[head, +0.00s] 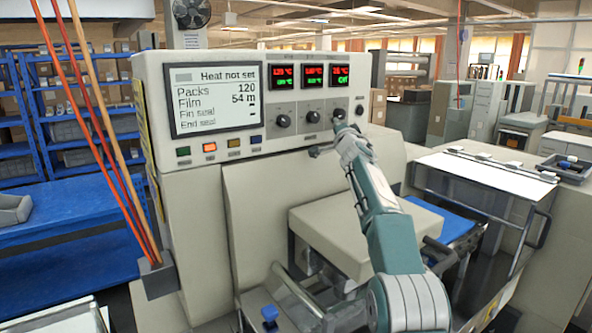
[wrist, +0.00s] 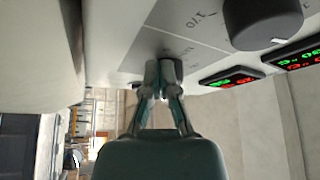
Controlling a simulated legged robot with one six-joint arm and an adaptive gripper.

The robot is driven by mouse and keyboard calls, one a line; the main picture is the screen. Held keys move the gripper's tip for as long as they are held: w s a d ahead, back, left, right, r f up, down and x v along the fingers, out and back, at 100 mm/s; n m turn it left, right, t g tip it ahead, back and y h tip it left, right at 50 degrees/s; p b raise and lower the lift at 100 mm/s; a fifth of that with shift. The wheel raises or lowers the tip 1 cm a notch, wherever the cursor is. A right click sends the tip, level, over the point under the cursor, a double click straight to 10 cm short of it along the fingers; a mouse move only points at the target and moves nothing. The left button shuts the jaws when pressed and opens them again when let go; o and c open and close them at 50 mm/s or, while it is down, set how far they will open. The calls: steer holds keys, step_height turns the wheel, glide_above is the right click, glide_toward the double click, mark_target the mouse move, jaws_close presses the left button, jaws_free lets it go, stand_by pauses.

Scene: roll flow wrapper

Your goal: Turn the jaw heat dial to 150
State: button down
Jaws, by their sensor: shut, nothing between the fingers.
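The pale machine's front panel shows a row of dark round dials in the head view: a left dial (head: 283,121), a middle dial (head: 311,116) and a right dial (head: 339,114). Their labels are too small to read, so I cannot tell which is the jaw heat dial. My gripper (head: 337,132) is at the panel just below the right dial. In the wrist view its fingers (wrist: 163,70) are together and empty, close to the panel. A large black dial (wrist: 262,20) stands to their upper right, apart from them. Whether the fingertips touch the panel is unclear.
The screen (head: 215,100) reads "Heat not set", Packs 120, Film 54 m. Red and green displays (head: 312,76) sit above the dials. Coloured buttons (head: 209,147) line the panel's lower left. A beige cover (head: 335,222) juts out below my arm.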

steer(key=shift+s+a+r, duration=0.1)
steer(key=shift+s+r, duration=0.05)
steer(key=shift+r, duration=0.25)
steer(key=shift+s+a+r, duration=0.1)
steer(key=shift+r, duration=0.3)
stand_by(0.5)
steer(key=shift+s+a, duration=0.25)
steer(key=shift+a, duration=0.05)
stand_by(0.3)
steer(key=s+d, duration=0.2)
steer(key=s, duration=0.1)
steer(key=s+d, duration=0.1)
steer(key=s, duration=0.1)
steer(key=shift+d+f, duration=0.1)
stand_by(0.3)
steer(key=w+a+f, duration=0.2)
steer(key=w, duration=0.4)
steer(key=shift+f, duration=0.2)
stand_by(0.6)
steer(key=shift+r, duration=0.35)
stand_by(0.7)
